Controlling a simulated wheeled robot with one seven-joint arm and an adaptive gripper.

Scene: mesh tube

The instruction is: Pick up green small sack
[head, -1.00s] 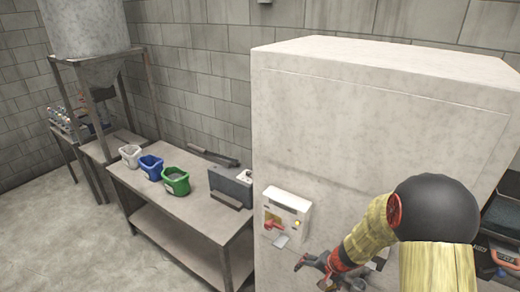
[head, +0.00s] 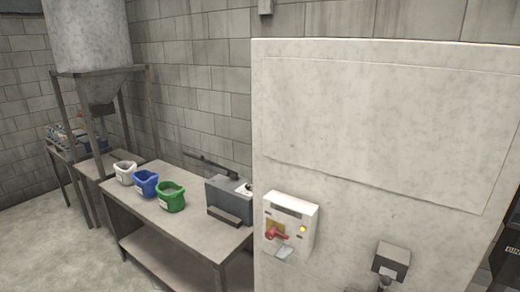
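The green small sack (head: 171,198) stands upright and open-topped on the table (head: 205,230), with grey contents and a pale label on its front. It is the rightmost of three sacks in a row. The blue sack (head: 146,184) is just left of it, and the white sack (head: 124,173) is farther left. My gripper and arm are not in this view now.
A grey box-like device (head: 228,200) stands on the table right of the green sack. A large pale cabinet (head: 385,140) with a control panel (head: 290,222) fills the right side. A metal hopper on a stand (head: 88,40) rises at the left. Floor (head: 30,240) is open at lower left.

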